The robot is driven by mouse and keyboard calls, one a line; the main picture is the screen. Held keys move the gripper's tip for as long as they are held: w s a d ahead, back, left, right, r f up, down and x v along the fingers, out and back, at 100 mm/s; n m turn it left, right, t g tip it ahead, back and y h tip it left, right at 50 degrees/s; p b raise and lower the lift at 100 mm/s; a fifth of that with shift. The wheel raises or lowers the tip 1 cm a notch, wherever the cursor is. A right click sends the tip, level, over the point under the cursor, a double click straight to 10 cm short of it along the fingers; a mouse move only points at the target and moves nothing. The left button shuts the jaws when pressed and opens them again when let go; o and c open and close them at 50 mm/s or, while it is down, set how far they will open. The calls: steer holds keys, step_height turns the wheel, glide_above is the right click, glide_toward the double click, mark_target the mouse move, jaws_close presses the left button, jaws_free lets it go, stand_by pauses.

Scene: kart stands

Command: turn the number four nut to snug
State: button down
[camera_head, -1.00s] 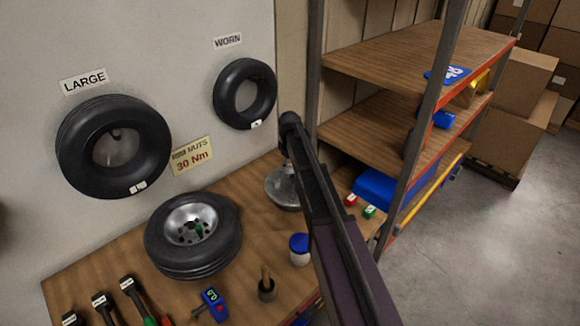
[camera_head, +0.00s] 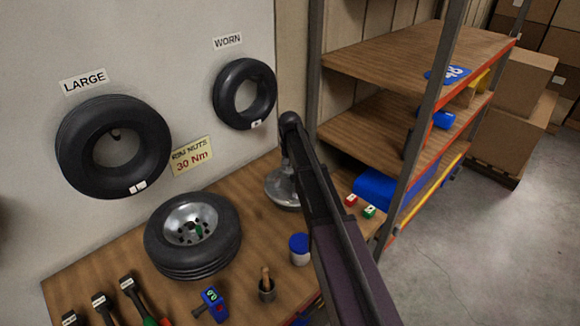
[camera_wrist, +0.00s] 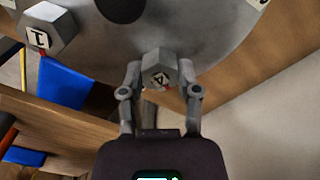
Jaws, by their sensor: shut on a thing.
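In the wrist view the number four nut (camera_wrist: 158,72) is a grey hex nut with a white label, its 4 turned on its side. It sits near the edge of a grey metal disc (camera_wrist: 205,28). My gripper (camera_wrist: 159,84) has one finger on each side of the nut and is shut on it. The number one nut (camera_wrist: 47,30) is at the upper left of the disc. In the head view the grey metal piece (camera_head: 279,188) stands at the back right of the bench, partly behind my arm; my fingers are hidden there. How tight the nut is cannot be told.
A wheel with a tyre (camera_head: 190,262) lies on the wooden bench (camera_head: 110,268). Shelves (camera_head: 400,50) rise to the right. A sign reads 30 Nm (camera_head: 192,156).

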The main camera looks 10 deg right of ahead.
steer(key=m, duration=0.5)
steer(key=shift+s+m, duration=0.1)
steer(key=shift+m, duration=0.2)
steer(key=m, duration=0.6)
stand_by(0.4)
steer(key=shift+c, duration=1.6)
jaws_free()
steer(key=shift+n, duration=0.4)
